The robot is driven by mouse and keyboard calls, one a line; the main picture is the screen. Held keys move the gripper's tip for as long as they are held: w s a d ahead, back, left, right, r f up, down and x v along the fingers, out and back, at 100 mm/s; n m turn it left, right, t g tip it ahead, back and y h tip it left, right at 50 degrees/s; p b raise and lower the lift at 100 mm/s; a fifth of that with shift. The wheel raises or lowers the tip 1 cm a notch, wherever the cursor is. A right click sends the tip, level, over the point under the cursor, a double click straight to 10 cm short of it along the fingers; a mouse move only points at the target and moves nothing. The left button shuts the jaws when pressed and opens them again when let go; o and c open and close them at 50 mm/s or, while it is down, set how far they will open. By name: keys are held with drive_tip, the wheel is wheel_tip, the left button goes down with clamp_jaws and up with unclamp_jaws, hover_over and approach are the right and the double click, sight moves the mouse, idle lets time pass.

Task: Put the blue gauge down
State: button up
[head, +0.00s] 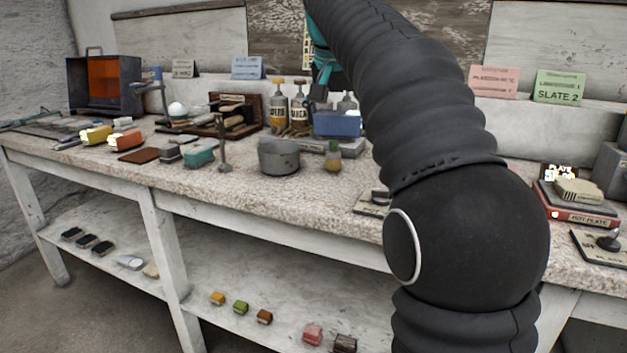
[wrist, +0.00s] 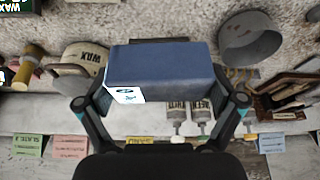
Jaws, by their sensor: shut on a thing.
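The blue gauge (head: 338,123) is a blue block, seen over the rear of the bench in the head view, partly behind my arm. In the wrist view the blue gauge (wrist: 160,65) fills the space between my fingers, with a white label at its lower left. My gripper (wrist: 163,88) is shut on it, one finger at each side. In the head view my gripper (head: 320,92) is mostly hidden by my dark arm. A pale grey slab (head: 345,147) shows just under the gauge; I cannot tell whether they touch.
Bottles (head: 299,108) stand left of the gauge, and a grey pot (head: 278,157) and a small brush-like item (head: 333,158) stand in front. A teal block (head: 199,153) lies farther left. A red hot-plate book (head: 580,215) lies at right. Bare bench (head: 300,200) shows along the front.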

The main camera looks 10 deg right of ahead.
drive_tip(key=s+d+m, duration=0.1)
drive_tip(key=s+d, duration=0.3)
drive_tip(key=d, duration=0.2)
drive_tip(key=b, duration=0.1)
hover_over(322, 187)
drive_tip(key=s, duration=0.1)
drive_tip(key=shift+h, duration=0.3)
drive_tip(key=f, duration=0.7)
drive_tip(key=shift+s+a+f, duration=0.15)
drive_tip(key=shift+a+f, duration=0.05)
drive_tip(key=shift+a, duration=0.1)
drive_tip(key=shift+a+f, duration=0.1)
drive_tip(key=shift+f, duration=0.05)
drive_tip(key=shift+f+b, duration=0.5)
drive_tip(key=shift+f, duration=1.45)
drive_tip(key=shift+f, duration=0.2)
drive_tip(key=o, duration=0.7)
